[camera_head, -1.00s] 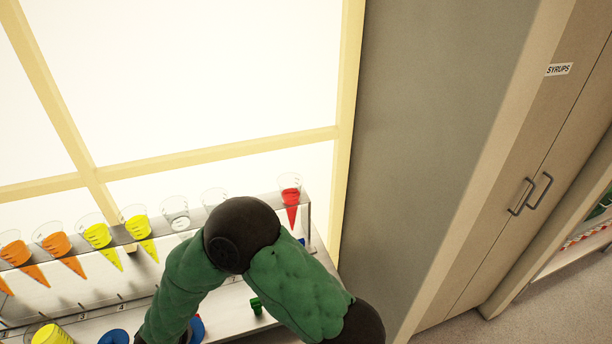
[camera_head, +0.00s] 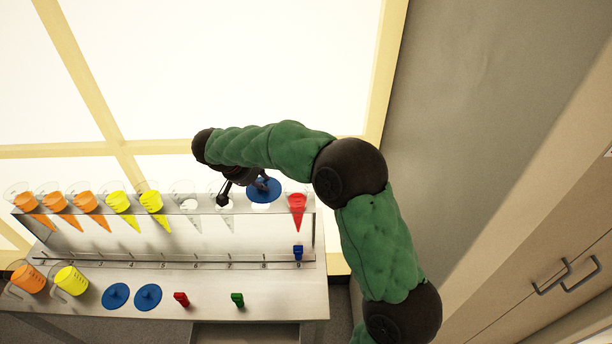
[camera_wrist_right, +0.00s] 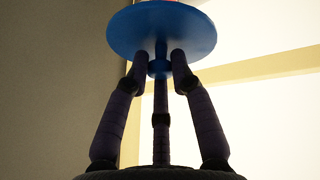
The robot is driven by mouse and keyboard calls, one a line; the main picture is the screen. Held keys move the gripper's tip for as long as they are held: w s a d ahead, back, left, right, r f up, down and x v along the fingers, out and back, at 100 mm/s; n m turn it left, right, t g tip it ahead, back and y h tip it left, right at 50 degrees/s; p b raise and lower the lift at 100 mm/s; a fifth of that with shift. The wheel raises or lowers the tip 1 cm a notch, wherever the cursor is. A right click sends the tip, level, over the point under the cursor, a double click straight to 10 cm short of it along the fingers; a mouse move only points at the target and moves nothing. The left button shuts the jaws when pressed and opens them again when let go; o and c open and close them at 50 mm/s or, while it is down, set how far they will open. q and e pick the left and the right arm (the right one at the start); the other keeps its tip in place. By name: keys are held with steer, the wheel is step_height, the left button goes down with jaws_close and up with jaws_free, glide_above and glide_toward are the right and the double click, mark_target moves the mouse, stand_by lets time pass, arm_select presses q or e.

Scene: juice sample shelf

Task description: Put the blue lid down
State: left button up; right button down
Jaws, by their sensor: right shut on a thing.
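A round blue lid (camera_head: 264,191) is held over the right part of the upper shelf, just left of the red cone. My right gripper (camera_head: 256,181) is shut on its knob, which shows in the right wrist view with the lid (camera_wrist_right: 162,32) and the fingers (camera_wrist_right: 160,68). I cannot tell whether the lid touches the shelf or a cone under it. Two more blue lids, one (camera_head: 115,296) and another (camera_head: 148,298), lie on the lower counter at the left. My left gripper is out of view.
The upper shelf (camera_head: 270,212) holds orange, yellow and clear cones and a red cone (camera_head: 297,201). A blue clip (camera_head: 298,253) is at the numbered rail. Orange (camera_head: 28,279) and yellow (camera_head: 70,280) jugs, a red clip (camera_head: 181,299) and a green clip (camera_head: 237,299) stand below.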

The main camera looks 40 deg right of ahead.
steer(key=shift+d+r, duration=0.45)
steer(key=shift+r, duration=0.15)
steer(key=shift+d, duration=0.35)
steer(key=w+d+f, duration=0.1)
steer(key=d+f, duration=0.2)
steer(key=d, duration=0.1)
steer(key=w+d+f, duration=0.1)
steer(key=d+f, duration=0.1)
steer(key=d, duration=0.2)
steer(key=w+d+f, duration=0.1)
steer(key=d+f, duration=0.2)
steer(key=d, duration=0.1)
steer(key=shift+f+p, duration=0.3)
steer(key=shift+d+f, duration=0.3)
steer(key=shift+f, duration=0.05)
steer(key=shift+d+f, duration=0.15)
steer(key=shift+f, duration=1.55)
steer(key=c, duration=1.1)
jaws_free()
steer(key=shift+f, duration=0.1)
steer(key=shift+o, duration=0.2)
